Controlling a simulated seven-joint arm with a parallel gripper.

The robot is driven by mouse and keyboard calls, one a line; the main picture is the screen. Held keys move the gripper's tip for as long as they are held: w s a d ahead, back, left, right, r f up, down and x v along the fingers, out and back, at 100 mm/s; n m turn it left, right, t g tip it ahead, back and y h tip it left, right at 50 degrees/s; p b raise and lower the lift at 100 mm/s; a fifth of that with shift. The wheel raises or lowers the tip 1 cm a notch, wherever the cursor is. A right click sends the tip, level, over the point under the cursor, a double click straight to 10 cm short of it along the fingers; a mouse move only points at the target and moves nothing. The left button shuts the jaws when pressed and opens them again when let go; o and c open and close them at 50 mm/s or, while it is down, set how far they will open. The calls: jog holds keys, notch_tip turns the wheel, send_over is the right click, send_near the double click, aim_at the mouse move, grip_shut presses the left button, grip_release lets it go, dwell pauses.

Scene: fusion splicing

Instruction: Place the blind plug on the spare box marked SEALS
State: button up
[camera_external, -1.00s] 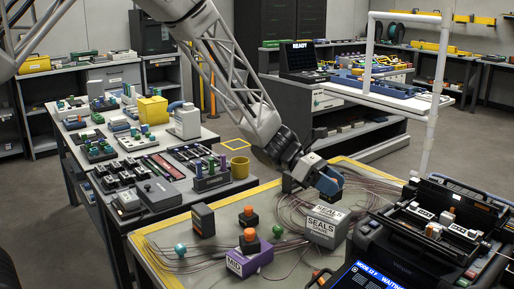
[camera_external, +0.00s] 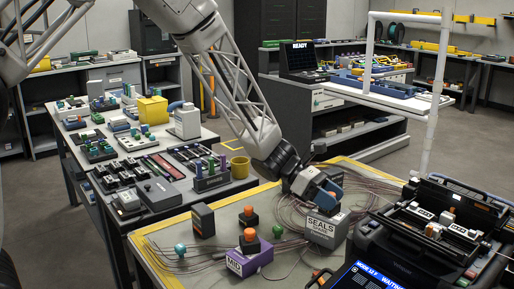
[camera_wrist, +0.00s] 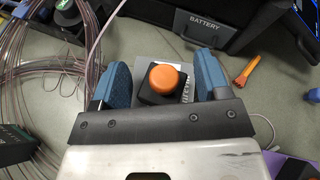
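The blind plug (camera_wrist: 163,86) has a black square base and a round orange cap. The grey spare box marked SEALS (camera_external: 322,229) stands on the bench in the external view. My gripper (camera_external: 322,194) is right over its top, fingers pointing down. In the wrist view a part of the grey box (camera_wrist: 150,64) shows behind the plug. I cannot tell whether the plug's underside touches the box, as the fingers and plug hide the contact.
The splicer case (camera_external: 425,245) is close on the right. Thin fibres (camera_external: 285,200) loop around the box. An orange tool (camera_wrist: 245,71) lies nearby.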

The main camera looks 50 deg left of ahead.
jog(key=shift+o, duration=1.1)
jog(key=shift+r, duration=0.15)
jog(key=v, duration=1.2)
jog(key=shift+s, duration=0.1)
